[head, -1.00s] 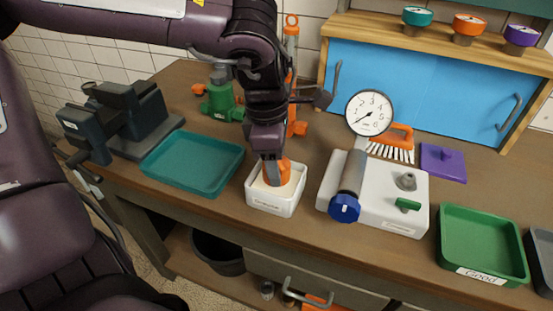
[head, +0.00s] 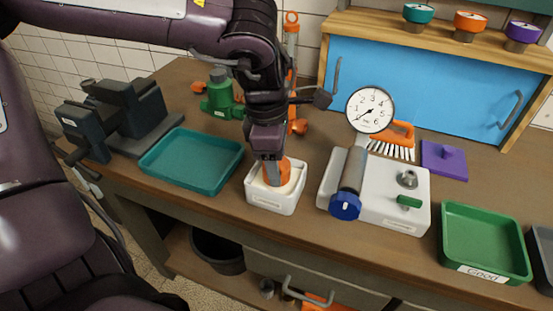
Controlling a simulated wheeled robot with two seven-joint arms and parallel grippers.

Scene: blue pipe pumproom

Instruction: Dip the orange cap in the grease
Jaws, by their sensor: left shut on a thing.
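The orange cap (head: 283,173) is held in my left gripper (head: 272,175), which points down over the small white grease tub (head: 273,202). The cap is inside the tub's rim, at the pale grease (head: 297,180). I cannot tell how deep its lower edge sits in the grease. The gripper is shut on the cap and hides part of it. My right gripper is not in view.
A teal tray (head: 192,160) lies left of the tub. A white test block with a gauge (head: 370,110) and blue-ended cylinder (head: 345,205) stands close on the right. A green tray (head: 485,240) is farther right. A dark vise (head: 120,118) stands at left.

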